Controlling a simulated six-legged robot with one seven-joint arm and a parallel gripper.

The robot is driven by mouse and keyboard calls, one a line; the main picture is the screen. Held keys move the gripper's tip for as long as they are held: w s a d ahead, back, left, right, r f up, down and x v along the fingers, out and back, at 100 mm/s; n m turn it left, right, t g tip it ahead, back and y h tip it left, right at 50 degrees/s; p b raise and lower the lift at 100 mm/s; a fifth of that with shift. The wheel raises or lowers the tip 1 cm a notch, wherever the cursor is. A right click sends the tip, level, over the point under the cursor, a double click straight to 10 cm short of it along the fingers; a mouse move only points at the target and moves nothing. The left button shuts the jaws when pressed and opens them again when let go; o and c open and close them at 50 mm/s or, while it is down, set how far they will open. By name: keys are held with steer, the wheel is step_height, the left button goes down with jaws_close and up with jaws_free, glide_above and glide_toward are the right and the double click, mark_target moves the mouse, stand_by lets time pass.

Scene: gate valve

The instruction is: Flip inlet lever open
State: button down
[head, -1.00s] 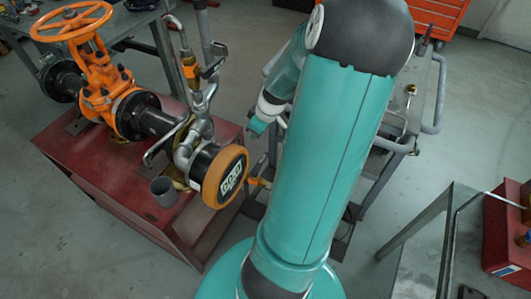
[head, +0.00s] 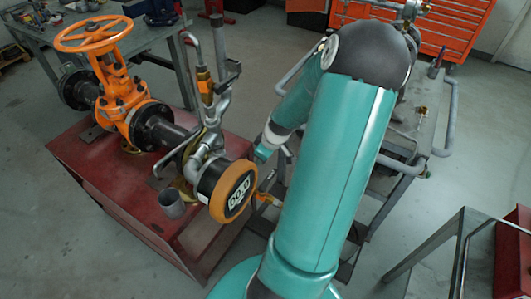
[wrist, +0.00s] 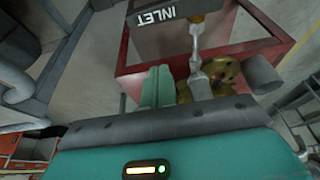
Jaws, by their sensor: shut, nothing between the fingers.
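A dark grey piece marked INLET (wrist: 175,14) fills the top middle of the wrist view, with a bright metal stem (wrist: 196,45) below its right part. Whether this piece is the lever handle itself I cannot tell. My gripper (wrist: 158,72) has its teal fingers together and empty, below the marked piece and left of the stem, apparently touching neither. In the head view my gripper (head: 263,152) is just right of and above the orange-rimmed gauge (head: 234,191). A dark grey upright handle (head: 228,77) stands above the pipework there; its label is not visible.
An orange handwheel valve (head: 100,65) and pipes sit on a red stand (head: 100,178). A brass fitting (wrist: 222,74) is close right of my fingers. A grey cart (head: 405,140) stands behind my arm.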

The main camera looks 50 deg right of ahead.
mark_target(268, 180)
steer(key=s+f, duration=0.1)
steer(key=f, duration=0.1)
steer(key=s+f, duration=0.1)
steer(key=f, duration=0.1)
steer(key=shift+s+d, duration=0.15)
steer(key=shift+s, duration=0.15)
steer(key=shift+d, duration=0.1)
stand_by(0.7)
steer(key=shift+s, duration=0.15)
